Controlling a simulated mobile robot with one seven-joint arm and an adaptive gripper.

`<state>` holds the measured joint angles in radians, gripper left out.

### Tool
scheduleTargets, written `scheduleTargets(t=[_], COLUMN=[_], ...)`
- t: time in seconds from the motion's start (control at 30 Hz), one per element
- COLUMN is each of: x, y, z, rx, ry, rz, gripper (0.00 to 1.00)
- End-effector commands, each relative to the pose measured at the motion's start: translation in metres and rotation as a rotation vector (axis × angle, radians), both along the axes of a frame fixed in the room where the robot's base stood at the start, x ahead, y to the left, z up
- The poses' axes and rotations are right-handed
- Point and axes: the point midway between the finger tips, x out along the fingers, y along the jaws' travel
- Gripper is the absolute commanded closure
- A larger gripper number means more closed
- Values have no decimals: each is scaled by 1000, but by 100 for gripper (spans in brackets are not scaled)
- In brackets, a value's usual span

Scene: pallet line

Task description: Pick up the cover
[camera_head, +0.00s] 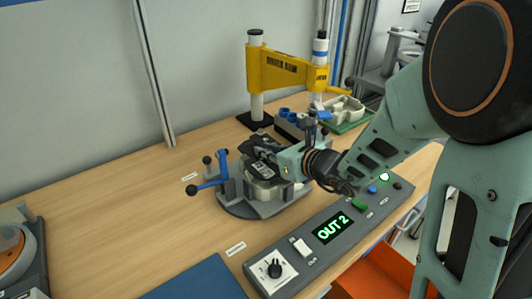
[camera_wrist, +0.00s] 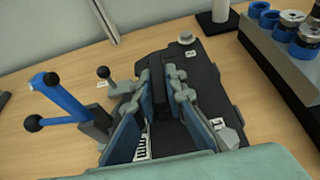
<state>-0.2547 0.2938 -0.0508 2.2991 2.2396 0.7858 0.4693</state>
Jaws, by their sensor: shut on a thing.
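The cover looks like a dark, flat plate with small white labels; it fills the middle of the wrist view (camera_wrist: 205,75) and shows as a black shape in the head view (camera_head: 257,143). My gripper (camera_head: 266,160) is over the grey fixture (camera_head: 228,207), at the cover. In the wrist view, the two blue-grey fingers (camera_wrist: 160,88) stand on both sides of a dark raised part of the cover and are shut on it. A pale housing (camera_head: 262,190) sits in the fixture under the gripper. I cannot tell whether the cover touches the housing.
A blue clamp lever (camera_head: 209,185) stands left of the fixture. A control box (camera_head: 300,245) reading "OUT 2" lies in front. A yellow press arm (camera_head: 285,72) and a block with blue cups (camera_head: 290,122) are behind.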

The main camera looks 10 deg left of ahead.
Motion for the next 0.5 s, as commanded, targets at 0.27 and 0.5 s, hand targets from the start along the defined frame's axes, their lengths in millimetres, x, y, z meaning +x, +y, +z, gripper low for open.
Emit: scheduleTargets(t=[0.27, 0.5], x=[-25, -57], y=[-32, -72], z=[56, 83], rx=[1, 1], ry=[-1, -1], rz=[-3, -5], gripper=[100, 100])
